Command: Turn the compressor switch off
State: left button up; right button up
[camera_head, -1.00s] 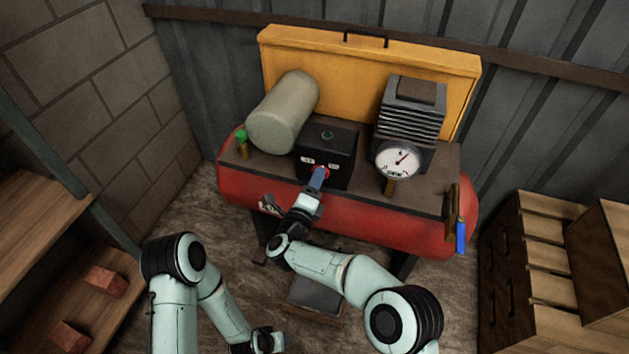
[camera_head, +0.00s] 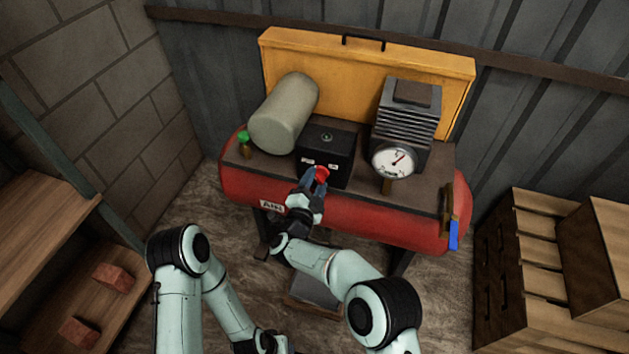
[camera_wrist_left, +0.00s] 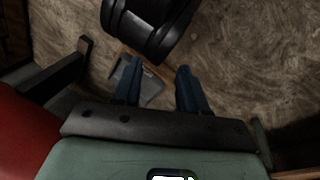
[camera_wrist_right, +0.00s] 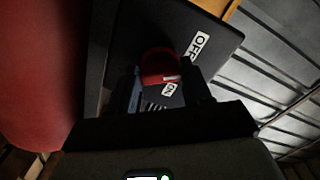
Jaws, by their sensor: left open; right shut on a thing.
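The compressor switch is a red knob (camera_head: 322,174) on the front of a black box (camera_head: 340,150) on the red compressor. In the right wrist view the red knob (camera_wrist_right: 158,64) sits between a white OFF label (camera_wrist_right: 198,46) and an ON label (camera_wrist_right: 169,89). A pale mark on the knob lies close to the ON label. My right gripper (camera_head: 315,178) is shut on the knob, its fingers on either side and partly hiding it. My left gripper (camera_wrist_left: 158,72) is open and empty above the floor, away from the compressor; in the head view it is at the bottom edge.
A pressure gauge (camera_head: 394,161) and a finned motor (camera_head: 407,110) stand right of the box, a grey cylinder (camera_head: 284,112) left. A yellow panel (camera_head: 360,75) rises behind. Wooden shelves with red bricks (camera_head: 114,277) are at left, wooden drawers (camera_head: 530,270) at right.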

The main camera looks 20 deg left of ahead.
pick_arm(q)
jog(key=shift+s+d+r, duration=0.25)
jog(key=shift+s+r, duration=0.1)
jog(key=shift+s, duration=0.2)
pick_arm(e)
jog(key=shift+n, duration=1.1)
jog(key=o, duration=1.1)
jog(key=shift+c, duration=0.2)
pick_arm(q)
jog(key=shift+p, duration=0.3)
jog(key=s+r, duration=0.1)
jog(key=s+d+r+g+p, duration=0.1)
jog(key=shift+s+d+r+h+p, duration=0.1)
jog(key=shift+s+d+h+p, duration=0.05)
jog(key=shift+s+h+p, duration=0.2)
pick_arm(e)
jog(key=s, duration=1.3)
jog(key=shift+s+a, duration=0.2)
